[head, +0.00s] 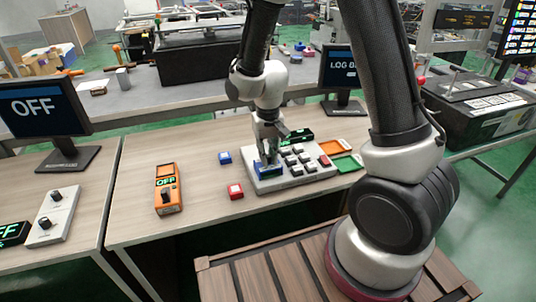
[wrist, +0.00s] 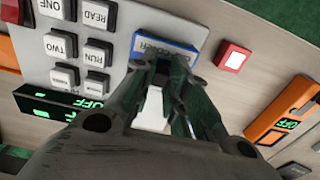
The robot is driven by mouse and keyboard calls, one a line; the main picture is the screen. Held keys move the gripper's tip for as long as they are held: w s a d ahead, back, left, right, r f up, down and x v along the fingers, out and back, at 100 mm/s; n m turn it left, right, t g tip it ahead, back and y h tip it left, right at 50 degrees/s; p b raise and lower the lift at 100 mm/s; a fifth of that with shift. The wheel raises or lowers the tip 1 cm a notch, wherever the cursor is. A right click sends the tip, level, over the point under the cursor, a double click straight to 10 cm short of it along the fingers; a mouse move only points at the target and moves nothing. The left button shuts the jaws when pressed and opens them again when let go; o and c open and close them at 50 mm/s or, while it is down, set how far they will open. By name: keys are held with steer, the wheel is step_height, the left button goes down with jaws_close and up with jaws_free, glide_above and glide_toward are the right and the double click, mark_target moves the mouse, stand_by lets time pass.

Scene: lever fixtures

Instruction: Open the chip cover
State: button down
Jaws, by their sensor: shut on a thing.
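The chip cover (wrist: 150,44) is a blue piece with partly readable "COVER" lettering, at one end of a pale grey button panel (wrist: 35,50). In the head view, blue shows at the panel's left end (head: 271,170), under my gripper (head: 267,161). In the wrist view my gripper's fingertips (wrist: 168,64) are close together at the blue piece's edge, shut on the cover. The fingers hide part of the cover and its lettering. A white patch shows between the fingers; I cannot tell what it belongs to.
Several buttons sit on the panel beside the cover. A red block (head: 235,191), a blue block (head: 224,157) and an orange device (head: 168,188) reading OFF stand left of the panel. Bare table lies in front of the panel.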

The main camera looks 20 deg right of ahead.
steer(key=w, duration=0.9)
steer(key=shift+w, duration=0.3)
steer(key=shift+r, duration=0.1)
steer(key=c, duration=1.6)
jaws_free()
steer(key=shift+o, duration=1.1)
step_height(320, 180, up, 12)
